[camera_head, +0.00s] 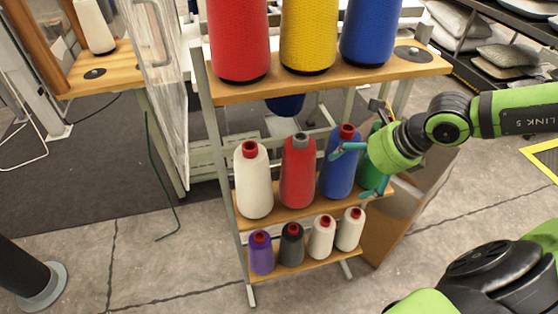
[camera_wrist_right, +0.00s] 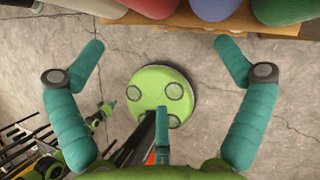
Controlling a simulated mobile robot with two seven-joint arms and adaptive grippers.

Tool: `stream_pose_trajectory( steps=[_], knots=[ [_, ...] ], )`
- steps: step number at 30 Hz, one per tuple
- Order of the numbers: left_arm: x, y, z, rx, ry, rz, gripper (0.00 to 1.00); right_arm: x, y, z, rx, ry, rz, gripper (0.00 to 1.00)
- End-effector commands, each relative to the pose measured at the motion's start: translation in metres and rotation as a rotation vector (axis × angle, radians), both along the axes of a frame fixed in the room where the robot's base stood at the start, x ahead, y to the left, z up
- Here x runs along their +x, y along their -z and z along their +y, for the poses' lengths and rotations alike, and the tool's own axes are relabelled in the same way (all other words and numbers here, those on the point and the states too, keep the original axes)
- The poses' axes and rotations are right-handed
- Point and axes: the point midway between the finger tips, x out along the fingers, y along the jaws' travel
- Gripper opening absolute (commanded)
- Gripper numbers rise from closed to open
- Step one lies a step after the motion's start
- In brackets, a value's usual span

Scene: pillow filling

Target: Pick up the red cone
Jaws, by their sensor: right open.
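A red cone (camera_head: 298,172) stands upright on the middle shelf, between a white cone (camera_head: 253,182) and a blue cone (camera_head: 337,170). A larger red cone (camera_head: 238,40) stands on the top shelf at the left. My right gripper (camera_head: 357,170) is open and empty at the right end of the middle shelf. Its teal fingers overlap the blue cone in the head view and partly hide a green cone (camera_head: 371,172); I cannot tell if they touch. The spread fingers also show in the right wrist view (camera_wrist_right: 160,50), with cones at its top edge. My left gripper is not seen in the head view.
The top shelf (camera_head: 300,85) also holds large yellow (camera_head: 308,35) and blue (camera_head: 369,30) cones, above the middle row. Several small cones stand on the bottom shelf (camera_head: 290,268). A metal upright (camera_head: 215,150) runs down the rack's left side. Floor in front is clear.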

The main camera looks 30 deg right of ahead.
Motion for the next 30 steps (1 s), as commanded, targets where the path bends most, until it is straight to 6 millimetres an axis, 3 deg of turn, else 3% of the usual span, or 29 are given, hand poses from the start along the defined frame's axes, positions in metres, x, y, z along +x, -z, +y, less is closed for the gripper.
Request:
stream_pose_trajectory(
  steps=[5, 18, 30],
  knots=[
    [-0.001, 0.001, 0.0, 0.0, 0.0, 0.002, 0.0, -0.007, -0.002, 0.0, -0.056, -0.03, 0.011, 1.0],
    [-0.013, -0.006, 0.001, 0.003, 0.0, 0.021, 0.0, 0.047, -0.002, 0.019, -0.046, -0.022, 0.009, 1.0],
    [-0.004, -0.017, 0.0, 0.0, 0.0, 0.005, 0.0, 0.07, -0.004, 0.029, -0.047, -0.029, 0.002, 1.0]
  ],
)
